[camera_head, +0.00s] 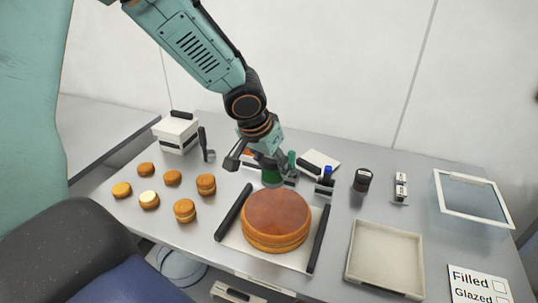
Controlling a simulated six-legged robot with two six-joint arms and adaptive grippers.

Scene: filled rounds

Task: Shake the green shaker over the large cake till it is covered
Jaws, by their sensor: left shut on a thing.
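The large cake (276,235) is round and layered, with a smooth reddish-brown top. It sits on a pale board between two dark bars. My left arm comes in from the upper left. Its left gripper (268,170) is shut on the green shaker (271,178), of which only part shows below the fingers. The shaker is at the far edge of the cake in the picture; its exact height above the cake cannot be told. No sprinkled layer can be made out on the cake top. My right gripper is out of view.
Several small round cakes (206,184) stand to the left. Behind are a white box (176,133), a blue-topped item (326,176) and a dark jar (362,180). An empty beige tray (386,288) and a "Filled/Glazed" sign (478,285) are at right.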

